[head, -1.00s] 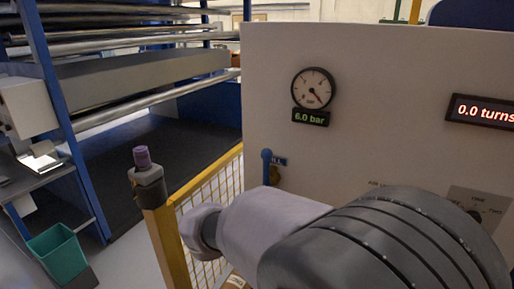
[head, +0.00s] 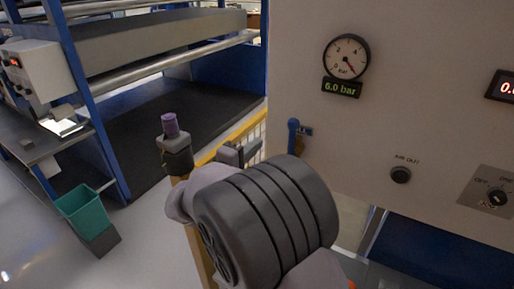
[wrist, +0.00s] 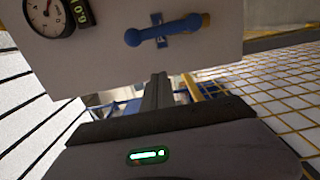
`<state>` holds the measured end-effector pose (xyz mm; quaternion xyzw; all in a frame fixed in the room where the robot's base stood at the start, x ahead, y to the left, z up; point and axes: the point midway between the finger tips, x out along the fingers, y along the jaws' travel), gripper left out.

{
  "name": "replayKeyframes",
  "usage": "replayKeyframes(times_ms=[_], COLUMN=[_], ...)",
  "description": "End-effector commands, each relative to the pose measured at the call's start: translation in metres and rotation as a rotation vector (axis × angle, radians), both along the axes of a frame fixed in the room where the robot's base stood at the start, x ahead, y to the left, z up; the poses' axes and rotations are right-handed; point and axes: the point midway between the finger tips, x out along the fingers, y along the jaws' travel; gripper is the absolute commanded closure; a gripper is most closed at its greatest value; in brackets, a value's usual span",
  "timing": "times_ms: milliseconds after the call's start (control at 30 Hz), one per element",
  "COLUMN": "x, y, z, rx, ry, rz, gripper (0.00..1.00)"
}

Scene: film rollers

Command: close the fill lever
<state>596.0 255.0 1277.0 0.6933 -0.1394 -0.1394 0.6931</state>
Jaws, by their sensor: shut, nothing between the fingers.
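The fill lever (head: 293,136) is a blue handle with a round ball end, on the pale panel below the pressure gauge. It stands upright in the head view, ball end up, beside a small blue label. In the wrist view the lever (wrist: 170,29) lies across the top of the picture, with its ball at the left and a brass fitting at the right. My gripper (head: 236,154) is left of the lever in the head view, partly hidden by my arm. In the wrist view my gripper (wrist: 157,90) is shut and empty, its tips below the lever and apart from it.
The gauge (head: 346,56) reads 6.0 bar. A yellow mesh fence (wrist: 285,95) and a post with a purple-topped device (head: 171,126) stand close to my gripper. A green bin (head: 82,212) stands at left.

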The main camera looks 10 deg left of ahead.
Motion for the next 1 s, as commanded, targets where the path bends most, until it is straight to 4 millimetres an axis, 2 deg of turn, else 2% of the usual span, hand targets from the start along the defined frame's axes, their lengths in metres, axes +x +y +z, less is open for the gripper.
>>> replayKeyframes(times_ms=[267, 400, 533, 1000], x=[0.056, 0.054, 0.051, 0.050], y=[-0.025, -0.047, -0.060, -0.064], z=[0.000, 0.000, 0.000, 0.000], rx=[-0.001, -0.002, -0.001, 0.004], ry=[0.000, 0.001, -0.001, -0.002], rz=[-0.003, -0.002, 0.000, 0.000], gripper=[1.00, 1.00, 1.00, 1.00])
